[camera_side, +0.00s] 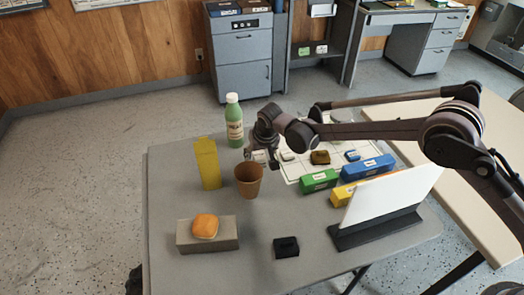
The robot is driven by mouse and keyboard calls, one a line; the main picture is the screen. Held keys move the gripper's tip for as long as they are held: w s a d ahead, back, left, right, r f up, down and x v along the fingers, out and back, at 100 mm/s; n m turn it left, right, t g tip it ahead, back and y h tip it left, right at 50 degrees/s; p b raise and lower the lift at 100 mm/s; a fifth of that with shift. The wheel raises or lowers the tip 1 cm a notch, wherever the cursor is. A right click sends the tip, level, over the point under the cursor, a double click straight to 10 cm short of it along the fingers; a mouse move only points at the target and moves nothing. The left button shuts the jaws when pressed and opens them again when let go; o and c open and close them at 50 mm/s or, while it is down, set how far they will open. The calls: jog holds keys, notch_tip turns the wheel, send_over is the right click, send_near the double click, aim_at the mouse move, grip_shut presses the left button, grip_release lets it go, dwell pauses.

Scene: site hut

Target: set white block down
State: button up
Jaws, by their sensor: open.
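A small white block (288,156) lies on the white sheet (300,175), just right of my gripper. My gripper (262,160) points down at the left edge of the sheet, behind the brown cup. It is open. A pale patch shows between or behind its fingers; I cannot tell whether that is a second block or the sheet. A brown block (320,157) and a small blue block (353,155) lie further right on the sheet.
A brown cup (248,180), yellow box (207,165) and green bottle (234,122) stand close by. Green (319,181), blue (368,167) and yellow (343,195) bars lie right, near a white panel (390,195). A bun (205,226) sits on a grey block (185,236); a black block (286,247) is in front.

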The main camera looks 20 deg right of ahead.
jog(key=v, duration=1)
jog(key=s+d+r+t, duration=0.1)
jog(key=s+d+r, duration=0.4)
jog(key=d+r, duration=0.3)
jog(key=s+d+r, duration=0.6)
jog(key=d+r, duration=0.1)
jog(key=d, duration=0.3)
jog(key=shift+t, duration=0.8)
jog(key=s+d+f, duration=0.1)
jog(key=s+d, duration=0.2)
jog(key=s, duration=0.3)
jog(key=s+d+f, duration=0.1)
jog(key=s+d, duration=0.3)
jog(key=s, duration=0.2)
jog(key=s+d+f, duration=0.1)
jog(key=s+d, duration=0.3)
jog(key=s, duration=0.3)
